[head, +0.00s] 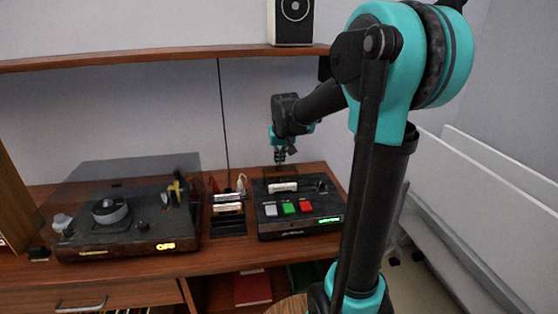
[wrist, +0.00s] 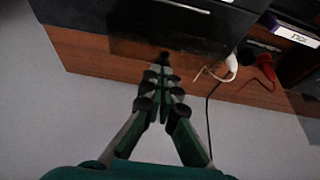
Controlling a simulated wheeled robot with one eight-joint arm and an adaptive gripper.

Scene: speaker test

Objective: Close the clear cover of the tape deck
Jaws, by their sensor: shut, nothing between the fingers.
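The tape deck (head: 298,228) is a black box on the wooden cabinet, with grey, green and red buttons and a small green display. Its clear cover (head: 266,174) looks raised at the back of the deck, behind a cassette with a white label (head: 284,187). In the wrist view, the deck (wrist: 215,20) is at the top, and the dark see-through cover (wrist: 190,50) sticks out from it towards the wall. My gripper (head: 281,160) is shut and empty, above and behind the deck. In the wrist view, its fingertips (wrist: 162,62) overlap the cover; I cannot tell if they touch it.
A turntable (head: 125,238) under a raised tinted lid stands at the left. A cassette rack (head: 228,224) stands between it and the deck. A shelf (head: 170,55) with a speaker (head: 292,22) runs above.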

